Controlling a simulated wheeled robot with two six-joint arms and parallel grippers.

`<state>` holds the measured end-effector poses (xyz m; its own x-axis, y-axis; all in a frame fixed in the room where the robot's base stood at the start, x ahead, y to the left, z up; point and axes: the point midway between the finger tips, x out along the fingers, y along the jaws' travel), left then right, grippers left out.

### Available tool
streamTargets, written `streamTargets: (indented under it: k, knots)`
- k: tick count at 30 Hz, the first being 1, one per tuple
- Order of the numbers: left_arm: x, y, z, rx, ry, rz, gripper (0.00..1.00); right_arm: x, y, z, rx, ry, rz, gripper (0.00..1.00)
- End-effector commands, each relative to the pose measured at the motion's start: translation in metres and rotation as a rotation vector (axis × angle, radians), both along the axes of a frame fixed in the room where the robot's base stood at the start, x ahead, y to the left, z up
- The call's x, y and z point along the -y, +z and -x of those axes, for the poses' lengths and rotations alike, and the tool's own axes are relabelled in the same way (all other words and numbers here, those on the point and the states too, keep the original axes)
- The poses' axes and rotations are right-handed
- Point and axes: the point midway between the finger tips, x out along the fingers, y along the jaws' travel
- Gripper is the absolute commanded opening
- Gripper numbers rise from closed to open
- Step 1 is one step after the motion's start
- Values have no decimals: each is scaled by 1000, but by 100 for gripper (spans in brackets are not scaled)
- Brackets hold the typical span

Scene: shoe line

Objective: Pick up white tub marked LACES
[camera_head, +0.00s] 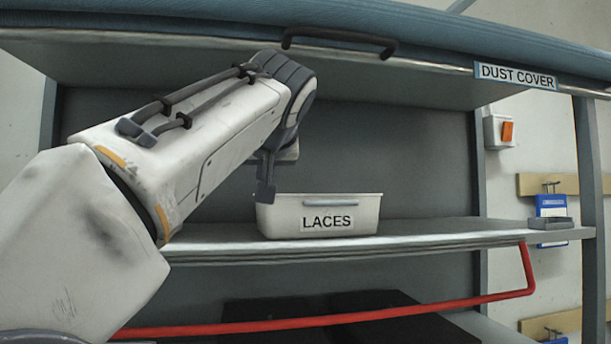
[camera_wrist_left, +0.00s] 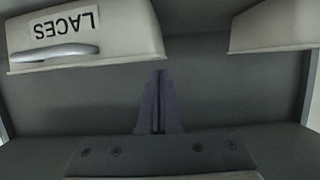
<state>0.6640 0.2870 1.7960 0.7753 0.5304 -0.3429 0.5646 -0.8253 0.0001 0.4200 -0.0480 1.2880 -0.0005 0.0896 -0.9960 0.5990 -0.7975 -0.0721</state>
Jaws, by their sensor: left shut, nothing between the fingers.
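The white tub marked LACES (camera_head: 366,210) stands upright on the shelf in the head view, with a grey bar handle at its front above the label. In the left wrist view the tub (camera_wrist_left: 125,35) appears upside down at top left. My left gripper (camera_head: 265,194) points down at the tub's left end, overlapping its rim in the head view. In the wrist view its fingers (camera_wrist_left: 159,75) are together and empty, with a gap between them and the tub. My right gripper is not in view.
A second pale container (camera_wrist_left: 275,28) shows at the wrist view's top right. The shelf (camera_head: 440,233) is clear right of the tub up to a small grey block (camera_head: 550,223). A raised dust cover (camera_head: 430,35) with dark handle (camera_head: 340,37) hangs above; a red bar (camera_head: 400,310) runs below.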

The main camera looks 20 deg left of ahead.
Motion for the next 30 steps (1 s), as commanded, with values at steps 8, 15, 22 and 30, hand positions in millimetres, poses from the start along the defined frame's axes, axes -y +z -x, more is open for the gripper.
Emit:
streamTargets:
  k: [8,15,22,30]
  knots:
    - [-31,3,-46,-3,0,1,0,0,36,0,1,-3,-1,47]
    - [-26,-17,-45,0,-6,0,0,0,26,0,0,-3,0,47]
    - [-26,-18,-45,-5,-6,2,0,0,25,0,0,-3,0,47]
    - [-21,-21,-46,-11,-11,5,0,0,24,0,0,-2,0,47]
